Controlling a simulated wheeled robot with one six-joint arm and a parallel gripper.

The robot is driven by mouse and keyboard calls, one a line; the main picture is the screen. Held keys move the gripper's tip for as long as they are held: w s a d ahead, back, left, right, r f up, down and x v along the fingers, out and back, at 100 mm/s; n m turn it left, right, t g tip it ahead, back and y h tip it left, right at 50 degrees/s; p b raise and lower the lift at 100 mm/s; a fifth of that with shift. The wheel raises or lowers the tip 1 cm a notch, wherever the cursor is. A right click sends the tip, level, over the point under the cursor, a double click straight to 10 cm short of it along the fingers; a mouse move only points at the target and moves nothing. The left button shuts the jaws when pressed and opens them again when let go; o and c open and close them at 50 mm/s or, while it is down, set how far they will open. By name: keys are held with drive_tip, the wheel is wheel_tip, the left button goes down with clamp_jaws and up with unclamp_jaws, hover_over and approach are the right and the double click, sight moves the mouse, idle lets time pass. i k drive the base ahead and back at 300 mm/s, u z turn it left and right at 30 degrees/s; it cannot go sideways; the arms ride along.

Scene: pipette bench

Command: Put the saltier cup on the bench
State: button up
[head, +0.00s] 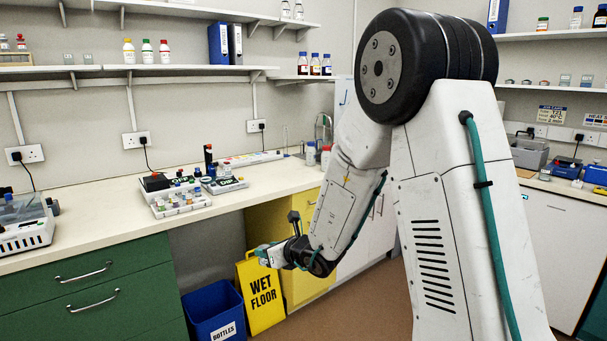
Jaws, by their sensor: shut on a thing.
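My gripper (268,256) is low in front of the yellow cabinet, below the level of the bench top, left of my arm. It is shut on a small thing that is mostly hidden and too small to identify. The bench (110,205) is a long cream worktop along the back wall. On it a white tray (165,212) holds several small cups or pots with coloured parts. I cannot tell which cup is saltier.
A blue bottles bin (213,312) and a yellow wet floor sign (262,300) stand below the bench near my gripper. A black-topped device (155,183) and a small meter (224,184) sit by the tray. Bare worktop lies left of the tray.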

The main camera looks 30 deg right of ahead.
sight(278, 176)
drive_tip(key=z, duration=0.45)
drive_tip(key=i, duration=1)
drive_tip(key=u, duration=0.5)
